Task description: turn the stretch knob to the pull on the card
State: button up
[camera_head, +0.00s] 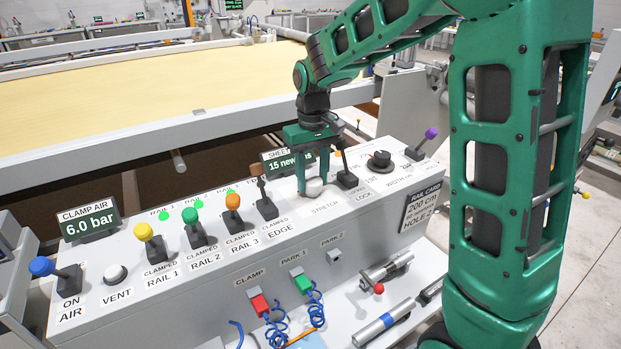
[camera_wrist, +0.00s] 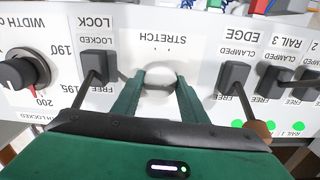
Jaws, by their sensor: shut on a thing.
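The stretch knob (camera_head: 315,188) is a pale round knob on the sloped panel, above the STRETCH label. My gripper (camera_head: 313,184) points down over it, with its green fingers on either side. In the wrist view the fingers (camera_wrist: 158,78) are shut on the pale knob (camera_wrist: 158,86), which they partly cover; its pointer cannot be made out. The rail card (camera_head: 418,208) on the panel's right front reads 200 cm, a newtons line too small to read surely, and hole 2. The sheet display (camera_head: 289,160), partly hidden by my gripper, reads 15 newtons.
The lock lever (camera_head: 345,168) stands close right of my gripper, the edge lever (camera_head: 265,199) close left. The black width dial (camera_head: 380,160) and a purple-tipped lever (camera_head: 430,134) are farther right. Yellow, green and orange rail levers (camera_head: 233,208) stand left.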

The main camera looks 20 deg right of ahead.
aim_at(312, 179)
jog(key=shift+w+r, duration=0.1)
jog(key=o, duration=1)
jog(key=shift+o, duration=0.2)
notch_tip(312, 179, up, 11)
jog(key=shift+f, duration=0.2)
